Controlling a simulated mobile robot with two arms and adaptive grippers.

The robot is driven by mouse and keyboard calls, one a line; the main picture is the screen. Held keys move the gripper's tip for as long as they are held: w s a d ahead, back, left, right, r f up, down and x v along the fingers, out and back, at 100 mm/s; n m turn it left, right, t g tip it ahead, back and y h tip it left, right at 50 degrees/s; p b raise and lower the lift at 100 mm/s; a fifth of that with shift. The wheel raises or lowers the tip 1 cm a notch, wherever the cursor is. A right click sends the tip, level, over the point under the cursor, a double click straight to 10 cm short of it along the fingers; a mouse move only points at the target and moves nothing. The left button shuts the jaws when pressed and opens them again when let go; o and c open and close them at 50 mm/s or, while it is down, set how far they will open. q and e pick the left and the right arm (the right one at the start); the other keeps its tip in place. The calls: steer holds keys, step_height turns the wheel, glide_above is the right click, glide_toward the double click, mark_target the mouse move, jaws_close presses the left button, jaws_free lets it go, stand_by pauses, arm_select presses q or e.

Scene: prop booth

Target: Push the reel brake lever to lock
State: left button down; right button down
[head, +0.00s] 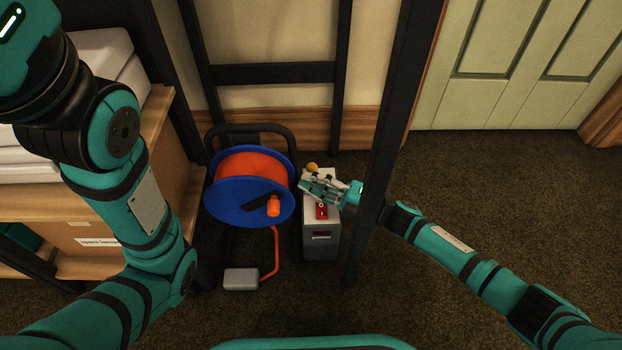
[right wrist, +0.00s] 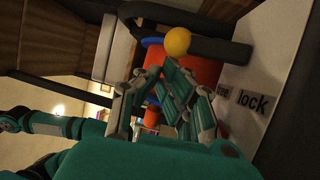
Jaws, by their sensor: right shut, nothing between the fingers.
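The brake lever ends in a yellow ball knob (head: 312,167) at the far end of the grey box beside the reel. In the right wrist view the knob (right wrist: 177,42) sits at the end of a dark lever arm (right wrist: 222,49). My right gripper (head: 308,186) is shut and empty over the box, just nearer than the knob. In the wrist view its fingers (right wrist: 160,82) lie below the knob; contact cannot be told. My left gripper is out of view.
The blue reel (head: 226,203) with orange cable stands left of the grey box (head: 320,240). A red part (head: 321,212) is on the box top. A dark post (head: 378,190) rises close to my right wrist. Wooden shelving (head: 85,262) stands left; carpet at right is clear.

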steer(key=shift+d+r+p, duration=0.25)
steer(key=shift+d+p, duration=0.35)
steer(key=shift+d, duration=0.2)
stand_by(0.4)
steer(key=shift+d+f+p, duration=0.2)
steer(key=shift+d+p, duration=0.1)
steer(key=shift+d, duration=1.05)
stand_by(1.2)
steer(key=v, duration=1.2)
steer(key=shift+d+f, duration=0.1)
stand_by(0.5)
